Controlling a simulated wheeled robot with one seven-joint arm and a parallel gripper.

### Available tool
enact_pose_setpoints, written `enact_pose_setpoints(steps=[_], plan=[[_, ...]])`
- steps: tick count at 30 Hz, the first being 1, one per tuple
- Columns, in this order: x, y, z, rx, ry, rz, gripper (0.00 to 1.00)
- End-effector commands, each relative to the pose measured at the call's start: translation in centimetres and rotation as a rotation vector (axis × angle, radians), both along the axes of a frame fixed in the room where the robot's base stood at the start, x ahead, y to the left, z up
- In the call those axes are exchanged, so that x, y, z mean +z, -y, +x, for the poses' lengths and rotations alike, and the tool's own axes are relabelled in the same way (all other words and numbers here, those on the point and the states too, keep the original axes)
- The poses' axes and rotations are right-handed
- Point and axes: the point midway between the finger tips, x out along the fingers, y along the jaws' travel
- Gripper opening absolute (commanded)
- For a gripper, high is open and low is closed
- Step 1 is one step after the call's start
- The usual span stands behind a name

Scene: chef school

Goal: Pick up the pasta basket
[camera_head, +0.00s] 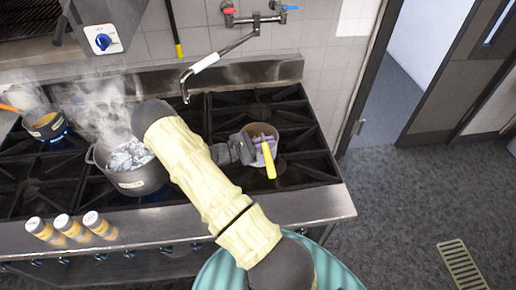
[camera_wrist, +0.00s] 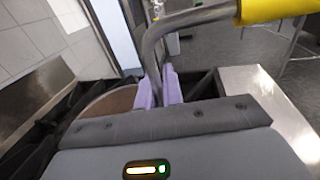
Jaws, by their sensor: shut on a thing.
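The pasta basket's yellow handle grip (camera_head: 269,160) shows over the right part of the stove in the head view. In the wrist view the grip (camera_wrist: 272,9) is at top right, with a bent grey metal rod (camera_wrist: 185,19) running from it down to my gripper. My gripper (camera_head: 262,137) has lilac fingers, seen in the wrist view (camera_wrist: 165,88) closed around the rod. My gripper and arm hide part of the basket in the head view. I cannot tell whether the basket touches the stove.
A round brownish vessel (camera_wrist: 110,103) lies left of the fingers. A steaming pot (camera_head: 130,182) stands on the middle burners and a pan (camera_head: 45,124) at far left. Three spice jars (camera_head: 68,225) line the front ledge. A faucet (camera_head: 205,62) hangs above the stove. Open floor (camera_head: 410,210) lies right.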

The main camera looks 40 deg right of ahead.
Motion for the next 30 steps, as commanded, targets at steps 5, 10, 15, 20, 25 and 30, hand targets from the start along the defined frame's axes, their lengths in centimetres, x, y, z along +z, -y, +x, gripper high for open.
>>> enact_pose_setpoints(steps=[5,10,15,20,25,30], plan=[[0.01,0.0,0.01,0.0,0.0,0.0,0.0],[0.01,0.0,0.01,0.0,0.0,0.0,0.0],[0.0,-0.04,0.04,0.001,0.0,0.0,0.0],[0.07,-0.07,0.07,0.002,0.002,-0.002,0.0],[0.1,-0.07,0.07,0.002,0.002,-0.002,0.0],[0.82,-0.04,0.09,0.001,0.003,-0.002,0.0]])
